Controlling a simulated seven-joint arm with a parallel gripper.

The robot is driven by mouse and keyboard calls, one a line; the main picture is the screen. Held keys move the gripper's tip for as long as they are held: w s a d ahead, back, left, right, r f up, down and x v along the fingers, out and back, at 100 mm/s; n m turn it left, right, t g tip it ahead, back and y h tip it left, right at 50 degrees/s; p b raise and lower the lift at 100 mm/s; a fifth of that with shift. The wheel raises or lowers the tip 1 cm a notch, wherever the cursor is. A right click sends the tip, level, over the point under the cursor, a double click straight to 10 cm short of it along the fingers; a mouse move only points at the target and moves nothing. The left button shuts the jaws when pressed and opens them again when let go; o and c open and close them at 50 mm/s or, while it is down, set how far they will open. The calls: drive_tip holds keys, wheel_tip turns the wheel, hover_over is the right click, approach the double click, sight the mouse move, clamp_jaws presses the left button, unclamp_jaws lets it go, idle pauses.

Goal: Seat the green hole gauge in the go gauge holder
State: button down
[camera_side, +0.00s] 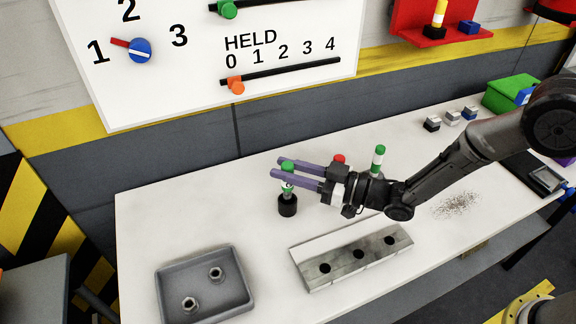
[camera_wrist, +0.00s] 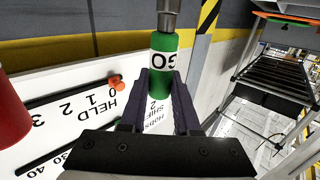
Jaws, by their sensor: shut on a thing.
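The green hole gauge (camera_side: 289,187) has a green handle with a white band, and stands upright between the purple-grey fingers of my gripper (camera_side: 282,178). In the wrist view, the gauge (camera_wrist: 162,66) shows the letters GO on its white band, and a grey metal pin (camera_wrist: 169,18) extends from one end. My gripper (camera_wrist: 162,95) is shut on the handle. A small black round cup (camera_side: 288,207) is directly below the gauge on the table and looks like the holder. I cannot tell whether the pin is inside it or just above it.
A metal block with several holes (camera_side: 340,262) lies in front of my gripper. A grey tray (camera_side: 170,287) with two nuts is front left. A green-and-white upright piece (camera_side: 379,157) and a red-topped one (camera_side: 339,159) stand behind my wrist. The table left of the cup is clear.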

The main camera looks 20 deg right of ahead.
drive_tip(key=shift+f, duration=0.95)
drive_tip(key=c, duration=0.6)
unclamp_jaws()
drive_tip(key=shift+o, duration=0.2)
drive_tip(key=s+d+r, duration=0.3)
drive_tip(key=r, duration=0.4)
drive_tip(key=shift+s+d, duration=0.25)
